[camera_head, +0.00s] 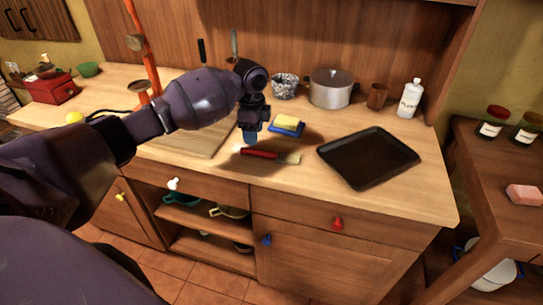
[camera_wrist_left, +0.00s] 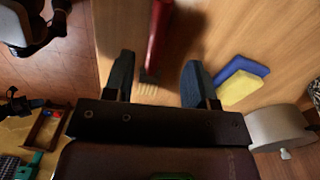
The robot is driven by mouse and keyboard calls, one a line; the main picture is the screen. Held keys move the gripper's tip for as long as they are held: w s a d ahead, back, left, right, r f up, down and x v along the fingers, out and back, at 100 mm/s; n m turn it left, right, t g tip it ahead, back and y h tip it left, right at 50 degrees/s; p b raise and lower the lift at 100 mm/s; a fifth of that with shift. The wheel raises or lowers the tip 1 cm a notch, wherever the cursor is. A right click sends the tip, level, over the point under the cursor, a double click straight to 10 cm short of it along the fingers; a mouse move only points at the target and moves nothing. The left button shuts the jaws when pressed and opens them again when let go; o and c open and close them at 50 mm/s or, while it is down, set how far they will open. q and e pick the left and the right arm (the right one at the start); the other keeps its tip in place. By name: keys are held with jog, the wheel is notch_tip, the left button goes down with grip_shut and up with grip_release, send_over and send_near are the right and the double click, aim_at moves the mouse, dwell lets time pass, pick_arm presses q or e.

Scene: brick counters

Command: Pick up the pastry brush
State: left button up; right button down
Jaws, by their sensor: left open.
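The pastry brush (camera_head: 262,154) lies flat on the wooden counter, with a red handle at the left and pale bristles at the right. My left gripper (camera_head: 250,138) is open and empty, just above and behind the handle end. In the left wrist view the brush's red handle (camera_wrist_left: 158,32) runs down from the top edge. Its bristles appear between the two blue-grey fingers of my left gripper (camera_wrist_left: 157,65), nearer the left finger. I cannot tell the exact height of the fingers over the counter. My right gripper is not in view.
A yellow and blue sponge (camera_head: 287,125) lies close behind the brush. A black baking tray (camera_head: 368,157) is to the right, a cutting board (camera_head: 205,140) to the left. A lidded pot (camera_head: 331,90) and a bottle (camera_head: 410,99) stand at the back. Bare counter lies in front.

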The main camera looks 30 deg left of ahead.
aim_at(253, 150)
pick_arm(q)
jog(key=shift+f, duration=0.65)
jog(key=f, duration=0.4)
jog(key=shift+s+b, duration=0.25)
jog(key=shift+b, duration=0.05)
jog(key=shift+f, duration=0.45)
jog(key=c, duration=0.9)
grip_shut()
